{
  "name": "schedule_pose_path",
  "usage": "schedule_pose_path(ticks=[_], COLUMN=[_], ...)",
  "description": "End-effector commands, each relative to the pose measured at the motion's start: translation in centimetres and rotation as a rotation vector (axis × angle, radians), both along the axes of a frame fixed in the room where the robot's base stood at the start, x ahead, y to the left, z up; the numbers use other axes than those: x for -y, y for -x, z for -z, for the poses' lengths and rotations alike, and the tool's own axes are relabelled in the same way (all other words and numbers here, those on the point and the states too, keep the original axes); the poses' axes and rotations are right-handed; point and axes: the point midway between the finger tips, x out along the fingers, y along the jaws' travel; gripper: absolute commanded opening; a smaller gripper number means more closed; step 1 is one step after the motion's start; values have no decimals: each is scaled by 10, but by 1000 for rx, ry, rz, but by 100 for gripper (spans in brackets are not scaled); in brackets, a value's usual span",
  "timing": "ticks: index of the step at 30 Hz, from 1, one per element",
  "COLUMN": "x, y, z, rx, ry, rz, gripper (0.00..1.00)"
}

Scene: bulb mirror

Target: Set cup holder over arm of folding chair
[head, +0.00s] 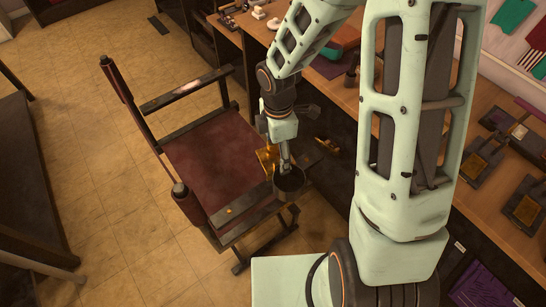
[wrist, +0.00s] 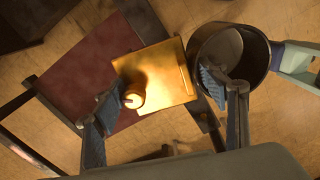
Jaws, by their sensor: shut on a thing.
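The cup holder has a dark round cup and a shiny gold plate with a round knob. In the wrist view the cup (wrist: 228,50) is at upper right and the gold plate (wrist: 165,65) is in the middle. My gripper (wrist: 160,88) is shut on the holder, one finger by the knob, the other by the cup. In the head view my gripper (head: 285,160) points down at the cup (head: 290,182). The folding chair has a dark red seat (head: 210,145). The holder is at the right end of its near arm (head: 248,208). I cannot tell whether they touch.
The chair's far arm (head: 185,90) stands across the seat. A long wooden counter (head: 480,165) with several items runs along the right. A dark piece of furniture (head: 25,165) stands at the left edge. Tiled floor (head: 95,125) is clear left of the chair.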

Motion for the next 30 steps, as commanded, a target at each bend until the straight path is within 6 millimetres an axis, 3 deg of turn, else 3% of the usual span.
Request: schedule_pose_path(ticks=[3,9,24,30], x=[-8,-14,-12,-12], y=[8,14,12,12], z=[6,12,10,24], rx=[-2,-4,-11,-11], ry=[-6,-10,-9,-7], rz=[-155,-267,-235,-232], gripper=[28,28,28,28])
